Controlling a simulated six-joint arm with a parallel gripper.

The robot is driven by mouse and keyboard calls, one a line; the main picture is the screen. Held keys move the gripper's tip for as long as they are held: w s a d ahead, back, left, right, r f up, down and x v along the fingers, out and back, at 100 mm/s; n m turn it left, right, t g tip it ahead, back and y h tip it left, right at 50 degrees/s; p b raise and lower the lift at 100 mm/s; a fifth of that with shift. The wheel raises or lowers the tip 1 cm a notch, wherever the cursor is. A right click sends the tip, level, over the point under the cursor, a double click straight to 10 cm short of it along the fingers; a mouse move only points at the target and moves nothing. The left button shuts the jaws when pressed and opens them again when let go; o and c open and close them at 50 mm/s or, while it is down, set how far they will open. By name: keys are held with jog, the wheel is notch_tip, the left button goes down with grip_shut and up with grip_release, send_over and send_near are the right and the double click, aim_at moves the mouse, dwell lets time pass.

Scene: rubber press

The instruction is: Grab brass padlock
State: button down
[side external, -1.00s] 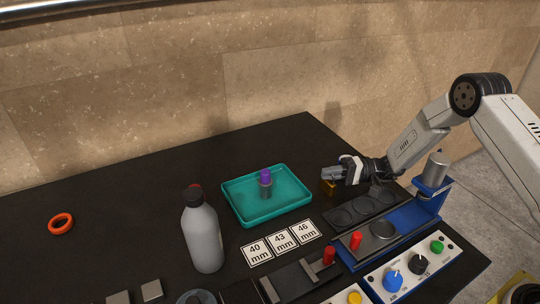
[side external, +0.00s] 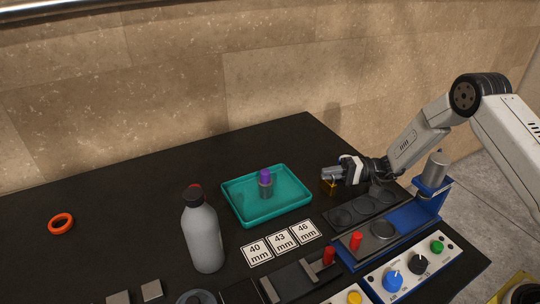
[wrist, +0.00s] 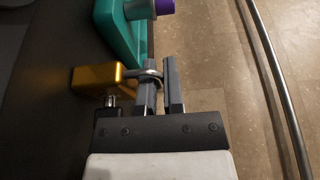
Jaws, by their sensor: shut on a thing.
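The brass padlock (wrist: 97,78) has a gold block body and a grey metal shackle. In the wrist view its body lies to the left of my fingers, and the shackle reaches across to them. My gripper (wrist: 163,85) is shut on the shackle, with one finger seeming to pass through the loop. In the side view the padlock (side external: 329,188) shows just below my fingertips (side external: 332,173), partly hidden by them. I cannot tell whether its underside touches the table.
A teal tray (side external: 237,213) holding a purple-topped cylinder (side external: 265,184) is left of my gripper. A black plate with round recesses (side external: 342,217) and the blue press (side external: 412,218) stand close in front. A grey bottle (side external: 204,237) stands farther left. The table's back left is mostly clear.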

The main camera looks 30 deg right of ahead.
jog(key=shift+r, duration=0.15)
dwell(0.3)
jog(key=shift+r, duration=4.85)
jog(key=shift+r, duration=0.15)
